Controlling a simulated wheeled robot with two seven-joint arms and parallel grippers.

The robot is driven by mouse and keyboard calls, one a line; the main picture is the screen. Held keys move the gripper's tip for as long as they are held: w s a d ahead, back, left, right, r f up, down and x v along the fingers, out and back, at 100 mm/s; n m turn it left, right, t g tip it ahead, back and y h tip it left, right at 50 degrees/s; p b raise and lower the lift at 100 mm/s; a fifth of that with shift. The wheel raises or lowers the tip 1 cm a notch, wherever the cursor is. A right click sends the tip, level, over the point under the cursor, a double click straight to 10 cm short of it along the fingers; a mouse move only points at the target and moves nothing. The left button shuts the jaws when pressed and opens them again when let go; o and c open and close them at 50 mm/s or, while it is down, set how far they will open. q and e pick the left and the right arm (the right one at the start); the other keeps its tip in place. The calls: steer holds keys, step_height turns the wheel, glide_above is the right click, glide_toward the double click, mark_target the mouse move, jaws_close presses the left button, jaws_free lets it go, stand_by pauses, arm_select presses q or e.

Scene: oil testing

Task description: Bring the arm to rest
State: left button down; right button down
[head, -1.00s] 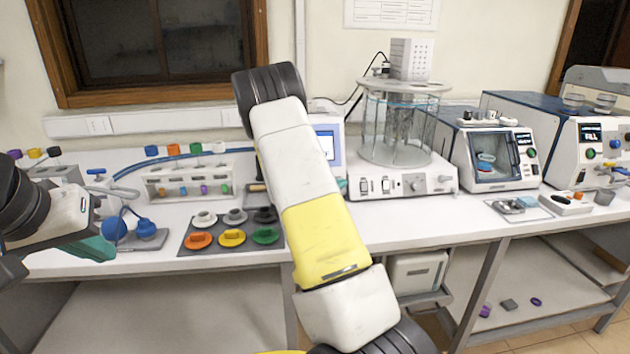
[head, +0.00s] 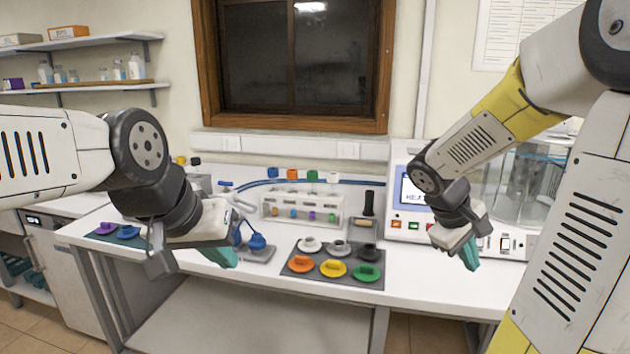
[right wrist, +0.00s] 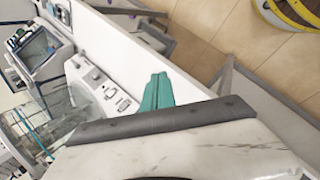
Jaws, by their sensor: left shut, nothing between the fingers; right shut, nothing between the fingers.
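My left gripper (head: 222,256) has teal fingers pressed together and empty, in front of the bench edge at left of centre in the head view. My right gripper (head: 470,256) is also shut and empty, in front of the white heater unit near the bench's front edge. Its teal fingers (right wrist: 157,92) show closed in the right wrist view, with the bench and the floor beyond. Neither gripper touches anything that I can see.
The white bench (head: 420,290) carries a dark mat (head: 291,270) with coloured caps, a clear tube rack (head: 300,211), a heater unit with a blue screen (head: 412,192) and a glass vessel (head: 535,200). Wall shelves (head: 100,85) hang at left. The floor in front is free.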

steer(key=s+a+r+m+t+y, duration=0.2)
steer(key=s+a+r+y, duration=0.2)
steer(key=a, duration=0.4)
steer(key=s+a+r+m+t+y, duration=0.2)
steer(key=s+a+r+y, duration=0.2)
steer(key=a, duration=0.5)
steer(key=shift+s+a+m, duration=0.3)
steer(key=shift+s, duration=0.75)
steer(key=shift+r, duration=0.1)
